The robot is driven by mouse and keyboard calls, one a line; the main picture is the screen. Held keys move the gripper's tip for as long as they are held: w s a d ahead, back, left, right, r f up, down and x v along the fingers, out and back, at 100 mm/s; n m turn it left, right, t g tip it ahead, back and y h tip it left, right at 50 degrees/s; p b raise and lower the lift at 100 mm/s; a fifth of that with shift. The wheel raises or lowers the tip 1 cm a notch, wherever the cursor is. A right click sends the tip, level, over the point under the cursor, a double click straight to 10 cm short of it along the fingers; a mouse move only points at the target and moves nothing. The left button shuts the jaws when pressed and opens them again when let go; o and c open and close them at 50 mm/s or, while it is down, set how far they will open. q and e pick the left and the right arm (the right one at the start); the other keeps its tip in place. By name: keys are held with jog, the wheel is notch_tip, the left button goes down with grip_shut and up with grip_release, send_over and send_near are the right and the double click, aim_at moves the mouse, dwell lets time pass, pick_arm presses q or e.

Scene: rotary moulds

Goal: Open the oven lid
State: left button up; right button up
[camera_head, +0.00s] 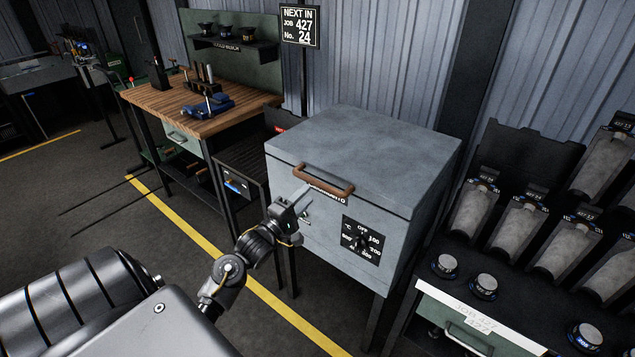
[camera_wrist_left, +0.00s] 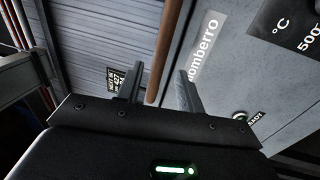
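The oven (camera_head: 345,190) is a grey metal box on dark legs, and its lid (camera_head: 365,145) lies flat and closed on top. A brown bar handle (camera_head: 323,180) runs along the lid's front edge. My left gripper (camera_head: 299,196) is just in front of and below the handle's left part. In the left wrist view, the gripper's two fingers (camera_wrist_left: 158,88) are apart, with the brown handle (camera_wrist_left: 166,50) showing between them. I cannot tell whether either finger touches it. My right gripper is not in view.
A temperature dial panel (camera_head: 362,240) sits on the oven front, below the handle. A wooden workbench (camera_head: 170,105) with tools stands to the left. A black rack of grey moulds (camera_head: 520,225) stands close on the right. The floor in front is clear, with a yellow line (camera_head: 200,245).

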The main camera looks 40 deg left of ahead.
aim_at(317, 184)
pick_arm(q)
jog(key=w, duration=0.4)
jog(key=w+r+p, duration=0.1)
jog(key=w, duration=0.1)
jog(key=shift+w+r, duration=0.1)
jog(key=shift+w, duration=0.15)
grip_shut()
